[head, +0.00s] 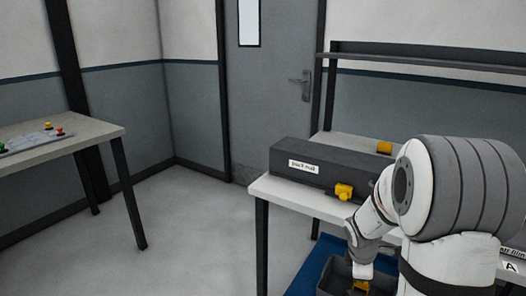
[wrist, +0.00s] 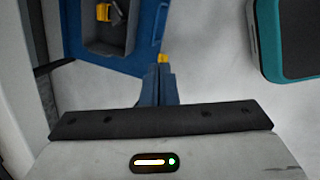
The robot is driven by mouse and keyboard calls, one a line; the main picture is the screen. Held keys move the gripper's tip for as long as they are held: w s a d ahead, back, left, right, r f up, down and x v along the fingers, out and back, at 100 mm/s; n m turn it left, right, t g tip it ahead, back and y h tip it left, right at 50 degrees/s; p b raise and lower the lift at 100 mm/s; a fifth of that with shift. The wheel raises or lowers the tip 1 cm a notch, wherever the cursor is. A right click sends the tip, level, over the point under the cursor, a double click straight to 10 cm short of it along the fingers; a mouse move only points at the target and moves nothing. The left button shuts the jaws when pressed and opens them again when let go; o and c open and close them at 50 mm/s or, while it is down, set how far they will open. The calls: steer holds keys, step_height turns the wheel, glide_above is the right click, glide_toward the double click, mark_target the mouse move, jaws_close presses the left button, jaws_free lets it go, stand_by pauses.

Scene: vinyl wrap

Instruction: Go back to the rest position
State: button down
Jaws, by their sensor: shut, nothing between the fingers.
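In the head view my white and grey arm fills the lower right and bends down beside the table's front edge; the fingertips cannot be made out clearly there. A dark grey bin (head: 335,278) stands low on a blue mat (head: 306,270) by my arm's end. A yellow piece lies in the bin (wrist: 128,30), as the wrist view also shows. The fingers are apart from the bin in the wrist view.
A long dark grey box (head: 320,160) with a label and yellow parts (head: 345,191) lies on the right table (head: 275,189). A shelf (head: 430,64) stands behind. A left table (head: 95,133) carries a panel with coloured buttons. A teal-edged dark object (wrist: 290,40) is at the wrist view's right. The floor between the tables is clear.

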steer(key=s+a+r+m+y+p, duration=0.1)
steer(key=s+a+r+m+p, duration=0.4)
steer(key=s+r, duration=0.5)
steer(key=s+a+r+m+y+p, duration=0.1)
steer(key=s+a+r+m+p, duration=0.4)
steer(key=r, duration=1)
steer(key=s+a+m, duration=0.2)
steer(key=s+m, duration=0.2)
steer(key=s, duration=0.1)
steer(key=shift+s+a+m+y, duration=0.2)
steer(key=shift+s+m+y, duration=0.1)
steer(key=shift+y, duration=0.1)
